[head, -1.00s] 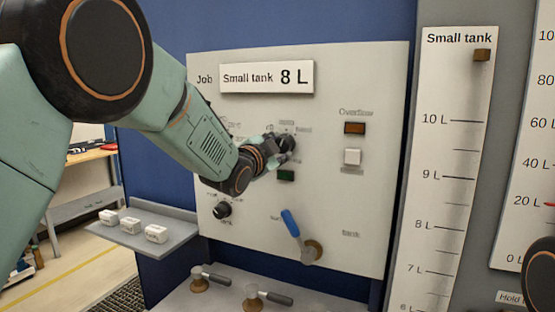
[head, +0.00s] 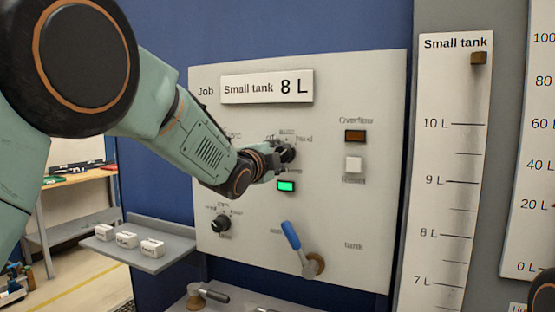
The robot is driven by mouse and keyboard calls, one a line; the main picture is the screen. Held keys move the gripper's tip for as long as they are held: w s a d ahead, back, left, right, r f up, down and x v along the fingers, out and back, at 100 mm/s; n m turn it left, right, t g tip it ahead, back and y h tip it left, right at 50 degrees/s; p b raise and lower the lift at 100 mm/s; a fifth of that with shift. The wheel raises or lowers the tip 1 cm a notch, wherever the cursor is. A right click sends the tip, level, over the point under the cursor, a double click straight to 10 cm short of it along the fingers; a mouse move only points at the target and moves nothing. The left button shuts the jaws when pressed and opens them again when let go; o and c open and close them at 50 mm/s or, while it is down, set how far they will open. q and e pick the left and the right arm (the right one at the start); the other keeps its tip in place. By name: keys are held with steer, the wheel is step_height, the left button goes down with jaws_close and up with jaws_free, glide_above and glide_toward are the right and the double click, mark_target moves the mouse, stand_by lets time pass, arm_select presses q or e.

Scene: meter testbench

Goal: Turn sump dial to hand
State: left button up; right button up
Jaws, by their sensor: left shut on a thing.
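A dark round dial (head: 289,153) is on the upper middle of the light grey panel (head: 345,215), with small blurred labels around it. I take it for the sump dial. My left gripper (head: 282,157) reaches in from the left and is shut on this dial. The gripper covers part of the dial, so I cannot read its pointer. A small green lamp (head: 286,186) just below it is lit. My right gripper is not in view.
A second black dial (head: 221,223) sits lower left on the panel. A blue-handled lever (head: 291,236) is at the lower middle. A shelf (head: 150,260) with white blocks juts out at left.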

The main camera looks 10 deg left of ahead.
arm_select(q)
steer(key=shift+r, duration=0.1)
steer(key=o, duration=1.2)
steer(key=shift+w, duration=0.1)
steer(key=shift+s, duration=0.2)
steer(key=s, duration=0.4)
steer(key=s+a, duration=0.1)
steer(key=s, duration=0.2)
steer(key=s+a, duration=0.1)
steer(key=s, duration=0.3)
steer(key=shift+s+a, duration=0.15)
steer(key=shift+s, duration=0.15)
steer(key=shift+f, duration=0.2)
